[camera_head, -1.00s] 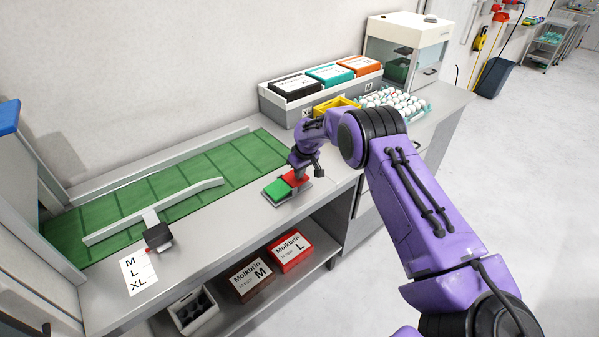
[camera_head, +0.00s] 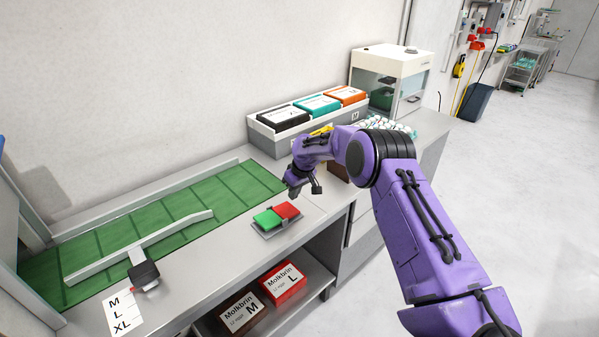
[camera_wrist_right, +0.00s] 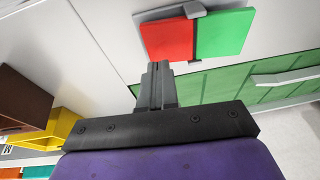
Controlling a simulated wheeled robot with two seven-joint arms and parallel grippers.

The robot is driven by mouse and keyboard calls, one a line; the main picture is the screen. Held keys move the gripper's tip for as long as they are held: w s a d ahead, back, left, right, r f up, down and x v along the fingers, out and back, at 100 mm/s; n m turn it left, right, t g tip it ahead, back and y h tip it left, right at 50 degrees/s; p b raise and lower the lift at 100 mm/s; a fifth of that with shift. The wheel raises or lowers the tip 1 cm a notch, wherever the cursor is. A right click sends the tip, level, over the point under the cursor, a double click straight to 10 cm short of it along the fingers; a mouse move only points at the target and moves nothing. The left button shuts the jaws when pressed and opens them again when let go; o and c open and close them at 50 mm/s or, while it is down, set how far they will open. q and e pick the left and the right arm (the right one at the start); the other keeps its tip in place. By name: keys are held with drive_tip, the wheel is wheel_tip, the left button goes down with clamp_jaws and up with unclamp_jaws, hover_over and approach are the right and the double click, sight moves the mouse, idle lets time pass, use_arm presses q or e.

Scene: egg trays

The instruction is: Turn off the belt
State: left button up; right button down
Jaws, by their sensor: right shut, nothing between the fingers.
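The belt switch is a grey plate with a green button (camera_head: 267,220) and a red button (camera_head: 287,210) side by side, on the counter beside the green belt (camera_head: 225,190). My right gripper (camera_head: 293,191) is shut and empty, just behind and above the red button, apparently clear of it. In the right wrist view the shut fingertips (camera_wrist_right: 158,68) point toward the red button (camera_wrist_right: 167,39), with the green button (camera_wrist_right: 223,32) to its right. Whether the belt is moving cannot be told. My left gripper is not in view.
A bin holder (camera_head: 265,137) with black, teal and orange lidded boxes stands at the wall. Eggs (camera_head: 392,127) and a white machine (camera_head: 375,65) are beyond my right arm. A label sheet (camera_head: 122,314) lies front left. Labelled boxes (camera_head: 242,312) sit on the lower shelf.

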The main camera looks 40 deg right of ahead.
use_arm(q)
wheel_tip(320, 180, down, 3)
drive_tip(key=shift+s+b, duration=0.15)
drive_tip(key=shift+b, duration=0.8)
use_arm(e)
drive_tip(key=d+v, duration=0.1)
drive_tip(key=v, duration=0.7)
drive_tip(key=shift+s+r, duration=0.2)
drive_tip(key=shift+s, duration=0.05)
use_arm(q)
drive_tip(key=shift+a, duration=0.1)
use_arm(e)
drive_tip(key=shift+d, duration=0.1)
